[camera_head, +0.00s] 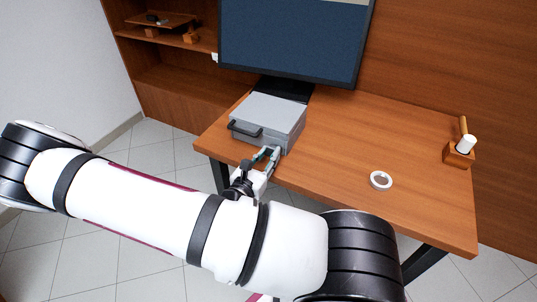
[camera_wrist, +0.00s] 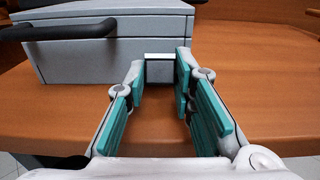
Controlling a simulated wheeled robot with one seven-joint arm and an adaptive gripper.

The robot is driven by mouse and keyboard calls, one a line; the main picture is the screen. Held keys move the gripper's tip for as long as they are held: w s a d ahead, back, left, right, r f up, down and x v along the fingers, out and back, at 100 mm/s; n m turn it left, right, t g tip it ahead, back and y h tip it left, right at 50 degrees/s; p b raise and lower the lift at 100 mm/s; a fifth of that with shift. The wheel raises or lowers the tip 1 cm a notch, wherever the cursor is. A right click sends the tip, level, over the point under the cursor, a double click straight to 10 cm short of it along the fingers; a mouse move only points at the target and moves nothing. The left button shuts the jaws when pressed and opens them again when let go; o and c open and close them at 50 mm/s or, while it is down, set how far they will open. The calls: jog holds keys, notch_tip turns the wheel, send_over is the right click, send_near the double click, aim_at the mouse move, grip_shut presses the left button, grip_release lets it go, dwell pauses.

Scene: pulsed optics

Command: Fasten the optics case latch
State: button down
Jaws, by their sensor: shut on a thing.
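The grey optics case (camera_head: 272,108) sits on the desk with its lid down. It also shows in the wrist view (camera_wrist: 110,60), where a dark seam separates lid and body. Its black handle (camera_head: 244,131) is on the front face. My gripper (camera_head: 268,152) is at the case's front, right of the handle. In the wrist view my gripper's teal-padded fingers (camera_wrist: 159,82) stand on either side of a small grey latch piece (camera_wrist: 159,72) with a white top edge, and are shut on it. Whether the latch is fastened cannot be told.
A monitor (camera_head: 293,40) stands behind the case. A white ring (camera_head: 381,180) lies on the wooden desk (camera_head: 340,135) to the right. A wooden holder (camera_head: 459,155) with a white cylinder is at the far right. The desk between case and ring is clear.

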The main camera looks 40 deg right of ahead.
jog(key=shift+s+d+r+g+y+p, duration=0.15)
jog(key=shift+r+g+y+p, duration=0.4)
jog(key=shift+p, duration=1.7)
jog(key=shift+w+d+r+g+y+p, duration=0.2)
jog(key=shift+r+y+p, duration=0.55)
jog(key=shift+p, duration=1.5)
jog(key=y+p, duration=0.2)
jog(key=p, duration=0.2)
jog(key=shift+d+r+g, duration=0.1)
jog(key=shift+r+g, duration=0.05)
jog(key=shift+g, duration=0.2)
jog(key=shift+w+d+r+y+p, duration=0.1)
jog(key=shift+d+r+y+p, duration=0.05)
jog(key=shift+y+p, duration=0.9)
jog(key=shift+w+p, duration=0.1)
jog(key=shift+p, duration=0.25)
jog(key=c, duration=1.4)
grip_release()
jog(key=shift+o, duration=0.2)
